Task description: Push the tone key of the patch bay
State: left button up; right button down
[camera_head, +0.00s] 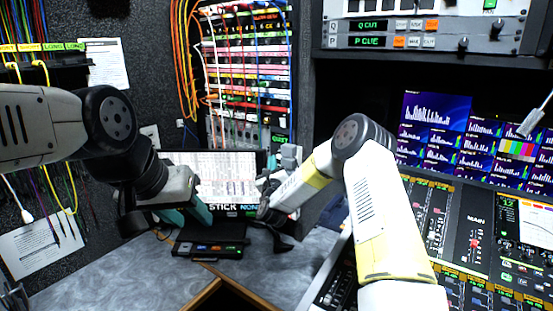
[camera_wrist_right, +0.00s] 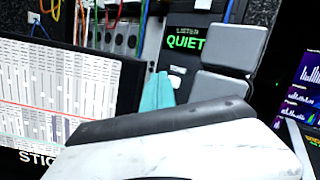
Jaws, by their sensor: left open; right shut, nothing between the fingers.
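The patch bay (camera_head: 250,70) stands at the back centre, with rows of coloured jacks and cables. At its lower right is a dark panel with a green display (camera_wrist_right: 186,43) reading LISTEN QUIET in the right wrist view. Contact is not clear. My left gripper (camera_head: 188,214) is open and empty, left of the right wrist.
A monitor (camera_head: 225,178) stands below the patch bay, partly behind my grippers. A small black box (camera_head: 208,248) with lit keys lies on the grey desk (camera_head: 120,275). A mixing console (camera_head: 465,245) fills the right. Orange cables (camera_head: 183,60) hang left of the patch bay.

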jog(key=shift+w+d, duration=0.25)
jog(key=shift+w, duration=0.1)
jog(key=shift+w+d, duration=0.2)
jog(key=shift+w, duration=0.05)
dwell(0.6)
jog(key=shift+w+d+r, duration=0.25)
jog(key=shift+d, duration=0.25)
dwell(0.6)
jog(key=shift+s+a+f, duration=0.15)
jog(key=shift+s+a, duration=1.15)
jog(key=shift+s, duration=0.2)
jog(key=shift+s+a, duration=0.8)
jog(key=shift+s, duration=0.25)
dwell(1.0)
